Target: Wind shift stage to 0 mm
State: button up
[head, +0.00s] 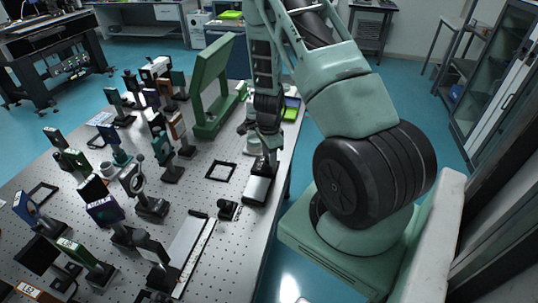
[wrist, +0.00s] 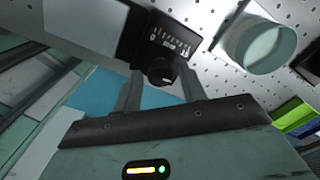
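The shift stage (head: 258,189) is a silver and black block near the right edge of the optical table, below my gripper in the head view. In the wrist view its dark face (wrist: 172,42) carries a printed scale with tick marks and a 0 at the left end. A black round knob (wrist: 160,70) with a small light mark sits below the scale. The exact reading is too small to tell. My gripper (wrist: 160,92) has its fingers apart, one on each side of the knob, with visible gaps. In the head view my gripper (head: 266,160) points down, its fingertips unclear.
A pale cylinder (wrist: 262,45) stands close to the right of the stage in the wrist view. A tall green frame (head: 212,85), a flat black square frame (head: 221,171), a small black mount (head: 228,210) and a long rail (head: 190,255) are nearby. Several optics mounts crowd the table's left.

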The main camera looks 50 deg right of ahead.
jog(key=c, duration=0.7)
jog(key=shift+n, duration=0.3)
jog(key=n+b, duration=0.2)
jog(key=shift+f+n, duration=0.1)
jog(key=shift+n, duration=0.2)
jog(key=n+b, duration=0.2)
jog(key=n, duration=0.2)
jog(key=shift+n, duration=0.3)
jog(key=n+b, duration=0.2)
jog(key=n, duration=0.2)
jog(key=shift+n+b, duration=0.4)
jog(key=shift+n, duration=1.6)
